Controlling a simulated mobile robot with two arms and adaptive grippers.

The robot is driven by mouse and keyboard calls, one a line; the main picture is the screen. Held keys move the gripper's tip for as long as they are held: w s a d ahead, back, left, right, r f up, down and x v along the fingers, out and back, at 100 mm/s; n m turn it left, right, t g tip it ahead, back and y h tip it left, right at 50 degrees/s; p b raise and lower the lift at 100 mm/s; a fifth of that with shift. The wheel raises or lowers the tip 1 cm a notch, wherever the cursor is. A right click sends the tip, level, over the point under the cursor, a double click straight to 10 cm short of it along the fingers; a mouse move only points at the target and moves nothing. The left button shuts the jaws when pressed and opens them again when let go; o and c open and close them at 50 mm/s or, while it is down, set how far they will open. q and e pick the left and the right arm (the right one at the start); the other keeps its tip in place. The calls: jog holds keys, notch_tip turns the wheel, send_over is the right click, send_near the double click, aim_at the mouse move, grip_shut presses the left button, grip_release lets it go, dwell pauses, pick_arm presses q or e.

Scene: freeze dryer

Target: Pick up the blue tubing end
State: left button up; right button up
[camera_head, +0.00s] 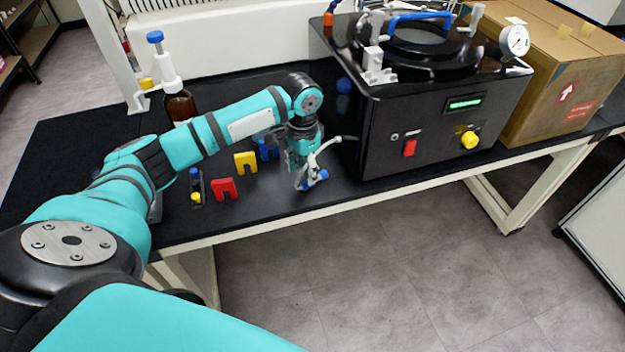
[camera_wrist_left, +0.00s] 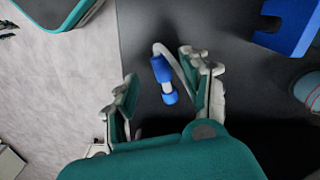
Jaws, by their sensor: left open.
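The blue tubing end (camera_head: 317,177) is at the front edge of the black bench, left of the freeze dryer, with a pale tube curving up from it. In the left wrist view the blue tubing end (camera_wrist_left: 164,78) shows between the two fingers, with the pale tube passing close by the right finger. My left gripper (camera_head: 302,172) points down right at the tubing end. Its fingers (camera_wrist_left: 168,90) are spread apart in the left wrist view. I cannot tell whether either finger touches the tubing. My right gripper is not in view.
The black freeze dryer (camera_head: 440,125) stands right of the gripper, with a cardboard box (camera_head: 560,75) beyond it. Red (camera_head: 224,189), yellow (camera_head: 246,162) and blue (camera_head: 268,149) notched blocks stand to the left. A brown bottle (camera_head: 180,105) stands behind my arm. The bench's front edge is close.

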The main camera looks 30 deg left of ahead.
aim_at(305, 182)
pick_arm(q)
notch_tip(305, 182, down, 5)
jog(key=shift+r, duration=0.1)
jog(key=shift+d, duration=0.1)
grip_shut()
dwell(0.3)
